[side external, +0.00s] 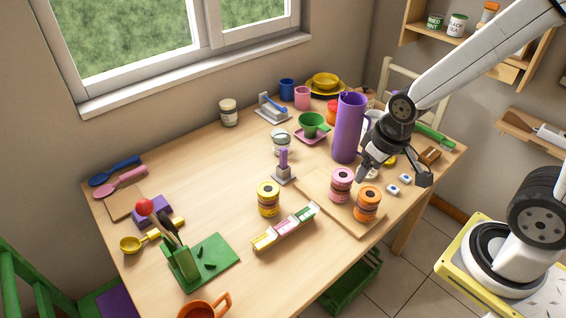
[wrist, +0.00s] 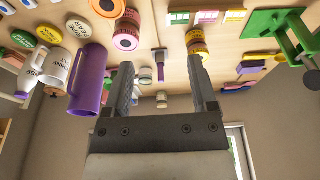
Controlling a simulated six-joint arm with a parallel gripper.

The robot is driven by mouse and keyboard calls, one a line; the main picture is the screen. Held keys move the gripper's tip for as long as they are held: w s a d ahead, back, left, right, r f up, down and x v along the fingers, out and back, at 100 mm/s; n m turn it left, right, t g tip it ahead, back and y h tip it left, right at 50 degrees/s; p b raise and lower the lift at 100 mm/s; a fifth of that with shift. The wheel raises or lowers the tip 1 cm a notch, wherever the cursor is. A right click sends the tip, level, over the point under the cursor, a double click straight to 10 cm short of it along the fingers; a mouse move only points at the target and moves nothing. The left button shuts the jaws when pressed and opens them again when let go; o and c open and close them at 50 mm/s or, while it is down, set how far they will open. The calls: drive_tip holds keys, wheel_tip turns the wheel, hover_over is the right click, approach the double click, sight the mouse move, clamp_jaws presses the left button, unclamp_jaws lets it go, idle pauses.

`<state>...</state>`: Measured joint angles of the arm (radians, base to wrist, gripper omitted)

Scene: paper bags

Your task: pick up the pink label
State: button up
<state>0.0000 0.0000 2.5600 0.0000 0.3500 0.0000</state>
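My gripper (side external: 392,176) is well to the right of the strip, above the table's right part beside the purple pitcher. In the wrist view my gripper (wrist: 161,62) has its two fingers wide apart with nothing between them.
The tall purple pitcher (side external: 349,127) is close to my gripper. The table's front middle is clear.

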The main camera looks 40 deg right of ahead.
drive_tip(key=shift+o, duration=0.8)
drive_tip(key=m+g, duration=0.3)
drive_tip(key=m, duration=1.6)
hover_over(285, 226)
drive_tip(key=shift+f, duration=7.45)
drive_tip(key=shift+f, duration=1.3)
drive_tip(key=shift+f, duration=0.1)
